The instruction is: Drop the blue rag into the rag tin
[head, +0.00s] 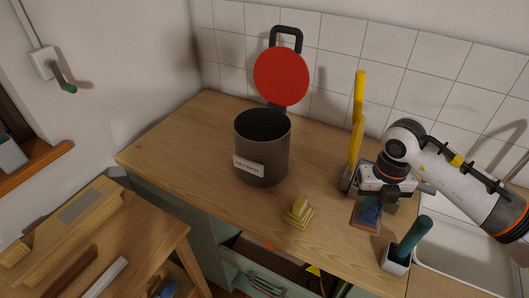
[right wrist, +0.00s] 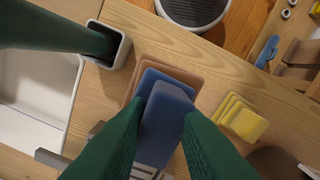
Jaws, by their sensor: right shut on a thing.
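The blue rag (right wrist: 163,128) is a folded dark blue cloth between the green fingers of my right gripper (right wrist: 160,118), which is shut on it. It also shows in the head view below the right gripper (head: 375,196), partly hidden by it. The rag is over a flat brown folded piece (head: 361,219); I cannot tell whether it is clear of it. The rag tin (head: 275,160) is a dark grey cylinder with a pale label, left of the gripper on the wooden counter. Its red lid (head: 281,76) stands open at the back. My left gripper is not in view.
Yellow folded pieces (head: 299,211) lie between tin and gripper, nearer the front edge. A white holder (head: 396,260) with a green-handled tool (head: 411,238) stands front right, beside a white sink (head: 450,265). A tall yellow object (head: 357,125) rises behind the gripper. The tiled wall is behind.

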